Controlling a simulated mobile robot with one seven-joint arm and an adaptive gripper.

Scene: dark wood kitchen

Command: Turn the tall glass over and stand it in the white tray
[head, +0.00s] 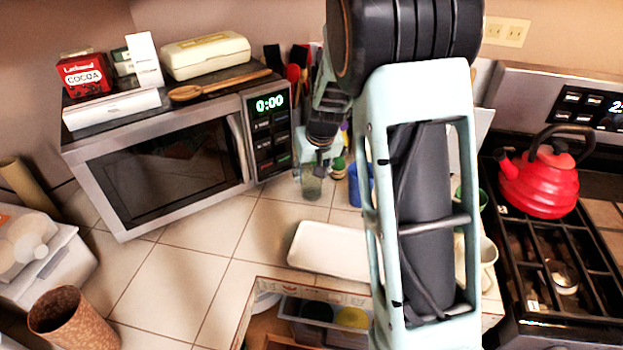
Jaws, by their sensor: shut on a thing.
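The tall glass (311,187) is a small, clear greyish shape on the far part of the tiled counter, right of the microwave. My gripper (314,168) reaches down from above and is shut on the glass at its upper part. I cannot tell which way up the glass is, or whether it touches the counter. The white tray (318,262) is a shallow rectangle on the counter, nearer to the camera than the glass. Its right end is hidden behind my arm. The part of the tray that shows looks empty.
A microwave (165,165) stands left of the glass. A blue cup (354,187) and a small green-topped bottle (339,168) are close on the right. A white mug (488,262) is right of my arm. An open drawer (300,312) lies below the tray.

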